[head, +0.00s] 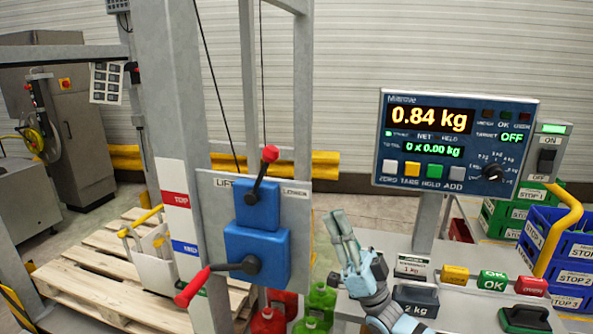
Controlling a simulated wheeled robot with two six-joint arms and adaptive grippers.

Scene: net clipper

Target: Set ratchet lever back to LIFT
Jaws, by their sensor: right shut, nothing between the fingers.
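The ratchet lever (262,172) is a short black rod with a red knob, on top of a blue winch box (258,212). It tilts to the right, toward the LOWER label (296,192); the LIFT label (223,184) is on its left. Below it, a crank with a red handle (192,287) points down to the left. My right gripper (341,222) is to the right of the winch and lower than the lever knob, fingers pointing up. It is shut and empty, apart from the lever. My left gripper is out of view.
A scale display (458,117) reading 0.84 kg stands on a post at the right. Weights and coloured buttons are on the bench below. Red and green jugs (321,300) stand beneath the winch. A wooden pallet (95,275) lies at the left.

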